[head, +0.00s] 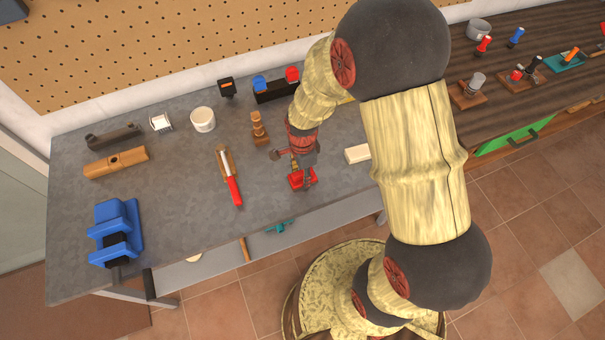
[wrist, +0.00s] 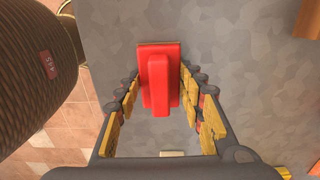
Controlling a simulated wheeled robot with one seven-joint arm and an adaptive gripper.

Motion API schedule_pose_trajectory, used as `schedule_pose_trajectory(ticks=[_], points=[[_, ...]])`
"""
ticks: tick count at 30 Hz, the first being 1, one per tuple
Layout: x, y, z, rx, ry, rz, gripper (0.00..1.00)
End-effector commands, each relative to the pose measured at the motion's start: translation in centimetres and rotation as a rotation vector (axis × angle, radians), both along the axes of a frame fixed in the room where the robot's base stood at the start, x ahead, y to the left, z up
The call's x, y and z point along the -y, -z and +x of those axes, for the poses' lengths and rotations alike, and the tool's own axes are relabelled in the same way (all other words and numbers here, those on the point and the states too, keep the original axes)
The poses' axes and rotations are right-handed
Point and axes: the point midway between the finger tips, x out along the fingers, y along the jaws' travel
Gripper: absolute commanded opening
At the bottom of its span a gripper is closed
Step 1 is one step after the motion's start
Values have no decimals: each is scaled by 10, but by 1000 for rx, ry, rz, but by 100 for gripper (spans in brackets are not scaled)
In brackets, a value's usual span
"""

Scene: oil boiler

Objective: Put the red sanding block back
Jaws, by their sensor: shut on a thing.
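The red sanding block (head: 301,178) is over the grey workbench, right of its middle. In the wrist view it is a red slab (wrist: 161,82) with a raised ridge, between my two fingers. My gripper (head: 297,166) points down and is shut on it, with the fingertips (wrist: 161,74) at its two sides. I cannot tell whether the block touches the bench top or hangs just above it. The gripper partly hides the block in the head view.
A red-handled tool (head: 231,180) and a wooden stand (head: 258,130) lie to the left. A cream block (head: 357,153) is to the right. A black holder (head: 276,93) with blue and red pieces stands behind. A blue vise (head: 118,230) is far left. Bare bench lies left of the red-handled tool.

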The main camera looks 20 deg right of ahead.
Motion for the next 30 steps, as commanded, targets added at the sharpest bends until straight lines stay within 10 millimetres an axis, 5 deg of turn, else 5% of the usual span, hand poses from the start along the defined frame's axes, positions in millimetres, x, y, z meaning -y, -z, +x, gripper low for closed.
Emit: schedule_pose_trajectory(ticks=[4, 5, 13, 23, 30], points=[[0, 4, 0, -1, 0, 0, 15], [0, 3, 0, -1, 0, 0, 40], [0, 3, 0, -1, 0, 0, 56], [0, 2, 0, 0, 0, 0, 57], [0, -28, 1, 4, 0, 0, 57]])
